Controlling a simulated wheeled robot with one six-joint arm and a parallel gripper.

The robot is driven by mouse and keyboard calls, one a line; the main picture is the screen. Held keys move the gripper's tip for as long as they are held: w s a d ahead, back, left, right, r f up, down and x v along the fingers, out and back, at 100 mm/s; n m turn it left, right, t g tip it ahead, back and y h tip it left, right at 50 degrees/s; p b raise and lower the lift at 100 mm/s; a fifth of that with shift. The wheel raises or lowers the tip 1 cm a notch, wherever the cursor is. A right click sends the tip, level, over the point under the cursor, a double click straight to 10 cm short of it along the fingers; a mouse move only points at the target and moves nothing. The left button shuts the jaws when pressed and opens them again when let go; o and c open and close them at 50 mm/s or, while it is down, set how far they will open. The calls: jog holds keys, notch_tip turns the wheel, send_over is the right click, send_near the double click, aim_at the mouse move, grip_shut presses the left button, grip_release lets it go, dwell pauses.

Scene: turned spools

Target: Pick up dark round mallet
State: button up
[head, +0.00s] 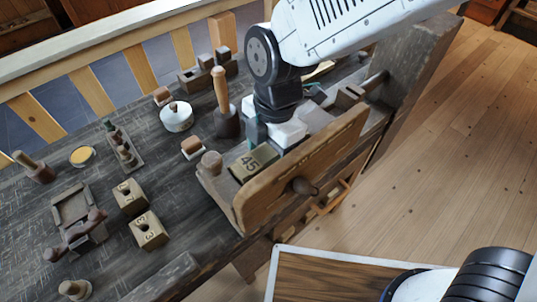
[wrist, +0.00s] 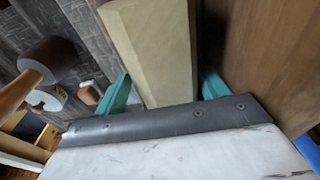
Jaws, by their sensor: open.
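The dark round mallet stands head-down on the workbench in the head view, its dark head (head: 227,124) below and its light wooden handle (head: 220,88) pointing up. In the wrist view its head (wrist: 52,56) and handle (wrist: 16,94) show at the left, outside the fingers. My gripper (head: 264,138) is to the right of the mallet, low over the vise. In the wrist view its teal fingers (wrist: 163,84) are apart, with a pale wooden block (wrist: 152,45) between them. This seems to be the block marked 45 (head: 252,161). I cannot tell whether the fingers touch it.
The vise's wooden jaw (head: 300,165) stands close beside my gripper. A white round container (head: 177,117) and a small block (head: 193,147) are left of the mallet. More numbered blocks (head: 149,231) and a wooden plane (head: 73,206) lie farther left. Bare bench (head: 185,195) lies between.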

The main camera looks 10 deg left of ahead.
jog(key=c, duration=0.9)
jog(key=shift+c, duration=0.2)
